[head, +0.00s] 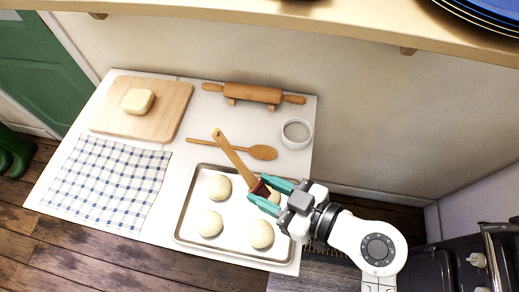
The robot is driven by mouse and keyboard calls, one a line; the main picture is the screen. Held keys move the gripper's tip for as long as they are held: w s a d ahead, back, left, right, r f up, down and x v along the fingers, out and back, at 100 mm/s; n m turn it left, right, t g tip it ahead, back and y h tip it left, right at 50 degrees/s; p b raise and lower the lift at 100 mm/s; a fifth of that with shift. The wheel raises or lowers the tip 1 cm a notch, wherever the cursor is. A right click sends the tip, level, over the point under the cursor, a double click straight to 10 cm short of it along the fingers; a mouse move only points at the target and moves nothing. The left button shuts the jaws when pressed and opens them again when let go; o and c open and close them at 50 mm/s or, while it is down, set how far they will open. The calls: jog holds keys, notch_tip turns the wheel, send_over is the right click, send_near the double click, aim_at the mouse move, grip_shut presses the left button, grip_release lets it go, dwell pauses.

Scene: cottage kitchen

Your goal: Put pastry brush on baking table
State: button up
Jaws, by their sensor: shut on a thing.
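The pastry brush (236,160) has a long wooden handle and a dark red head. My gripper (268,193) is shut on the brush near its red head. The handle points up and left in the picture, over the tray's upper part and near a wooden spoon. The brush appears to be held above the white baking table (169,210); the exact gap cannot be told. My gripper partly hides the brush's head end and a dough ball on the tray.
A baking tray (182,225) with several dough balls lies below. A wooden spoon (262,152), rolling pin (253,93), small bowl (297,133), cutting board (172,112) with a butter block (138,101), and checked cloth (105,185) occupy the table. A shelf (250,30) overhangs the back.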

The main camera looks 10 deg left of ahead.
jog(key=w+f, duration=0.3)
jog(key=w, duration=0.1)
jog(key=w+f, duration=0.3)
jog(key=w, duration=0.1)
jog(key=w+f+b, duration=0.1)
jog(key=w+f, duration=0.2)
jog(key=w, duration=0.1)
jog(key=shift+w+d+f, duration=0.1)
jog(key=shift+w+d, duration=0.15)
jog(key=shift+w, duration=0.1)
jog(key=shift+w+f, duration=0.15)
jog(key=shift+f, duration=1.55)
jog(key=shift+f, duration=0.3)
